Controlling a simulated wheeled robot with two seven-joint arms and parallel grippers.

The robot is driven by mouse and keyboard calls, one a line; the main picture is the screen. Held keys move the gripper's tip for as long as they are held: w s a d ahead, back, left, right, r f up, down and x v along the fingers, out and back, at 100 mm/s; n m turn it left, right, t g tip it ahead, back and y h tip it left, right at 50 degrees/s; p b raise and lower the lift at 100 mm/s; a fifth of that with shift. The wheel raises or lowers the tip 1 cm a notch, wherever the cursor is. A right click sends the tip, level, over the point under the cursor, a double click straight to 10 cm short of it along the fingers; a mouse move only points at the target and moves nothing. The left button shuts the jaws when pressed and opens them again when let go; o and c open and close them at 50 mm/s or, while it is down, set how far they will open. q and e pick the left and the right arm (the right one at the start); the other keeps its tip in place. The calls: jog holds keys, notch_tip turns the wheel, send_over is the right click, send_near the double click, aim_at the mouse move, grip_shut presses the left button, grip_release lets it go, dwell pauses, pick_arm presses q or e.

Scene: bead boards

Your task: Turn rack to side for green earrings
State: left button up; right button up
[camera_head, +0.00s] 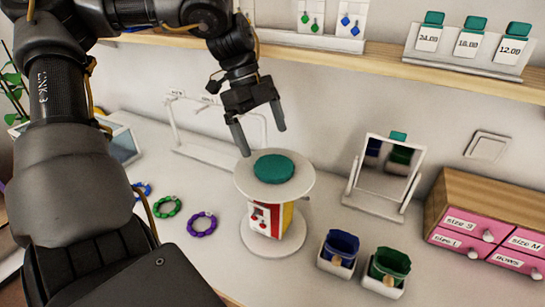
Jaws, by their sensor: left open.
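The rack (280,216) stands near the middle of the counter. It has a round white top with a teal disc (273,168) on it, a block with faces of several colours, and a round white base. Red earrings (261,219) hang on its white face, toward me; a yellow and a red face show beside it. Green earrings (310,20) hang on a white card on the shelf above; none show on the rack's visible faces. My left gripper (262,138) is open and empty, fingers pointing down, just above and behind the rack's top. My right gripper is not in view.
Blue and green pouches in white boxes (337,253) stand to the rack's right front. A mirror (386,168) and pink drawers (487,235) stand at right. Bracelets (202,224) lie at left. A white stand (215,125) is behind. The shelf (375,62) runs overhead.

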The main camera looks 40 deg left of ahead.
aim_at(275, 165)
pick_arm(q)
jog(key=p+x, duration=0.1)
jog(key=x, duration=0.6)
jog(key=shift+r, duration=0.1)
jog(key=c, duration=1.3)
jog(key=shift+c, duration=0.2)
